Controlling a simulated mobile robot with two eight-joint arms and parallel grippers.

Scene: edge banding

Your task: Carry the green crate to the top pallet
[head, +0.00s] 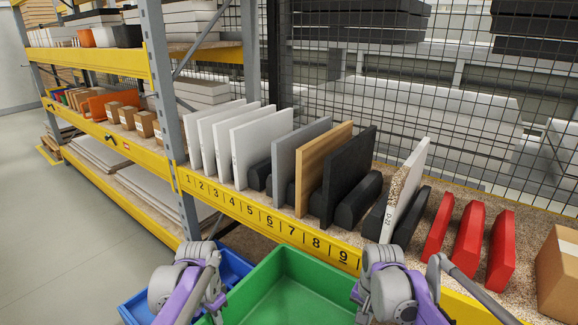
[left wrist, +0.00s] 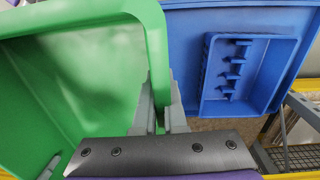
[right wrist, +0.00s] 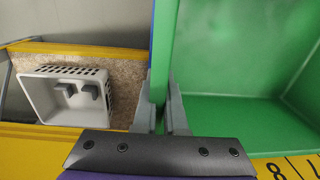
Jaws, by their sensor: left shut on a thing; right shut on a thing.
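The green crate (head: 285,290) is at the bottom centre of the head view, in front of the numbered shelf edge, and looks empty inside. My left gripper (left wrist: 160,105) is shut on one wall of the crate, with a finger on each side of the rim. The crate's inside also shows in the left wrist view (left wrist: 75,80). My right gripper (right wrist: 162,105) is shut on another wall of the crate, whose green interior shows in the right wrist view (right wrist: 235,70). In the head view my fingertips are hidden. I cannot make out the top pallet.
A blue crate (head: 232,268) is beside the green one at left; it shows in the left wrist view (left wrist: 185,60). The shelf (head: 330,240) holds upright panels, red blocks (head: 468,235) and a cardboard box (head: 560,275). A grey bin (right wrist: 65,95) is in the right wrist view. Floor (head: 60,230) is clear at left.

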